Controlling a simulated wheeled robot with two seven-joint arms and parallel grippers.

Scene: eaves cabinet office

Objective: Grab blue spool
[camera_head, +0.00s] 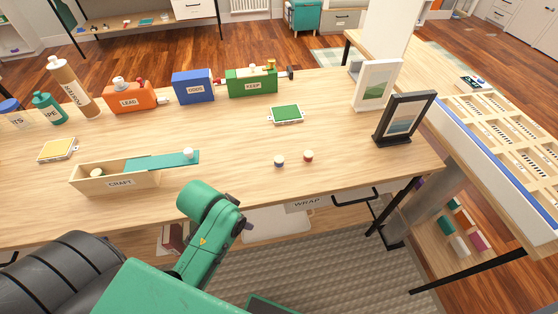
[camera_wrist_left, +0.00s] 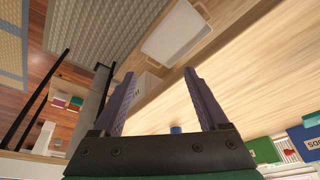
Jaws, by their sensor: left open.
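The blue spool (camera_head: 279,161) stands on the wooden desk (camera_head: 235,185), with a pale top and a blue lower part. A similar red spool (camera_head: 308,156) stands a little to its right. My left gripper (camera_head: 246,226) is near the desk's front edge, in front of and left of the blue spool, apart from it. In the left wrist view the gripper (camera_wrist_left: 160,76) is open with nothing held between its two dark fingers. A small blue piece, likely the blue spool (camera_wrist_left: 176,130), shows low between the fingers. My right gripper is not in view.
A CRAFT box (camera_head: 120,184) with a green sliding lid (camera_head: 165,160) lies at left. LEAD (camera_head: 128,103), ODDS (camera_head: 193,92) and KEEP (camera_head: 252,85) boxes stand at the back. The desk around the spools is clear.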

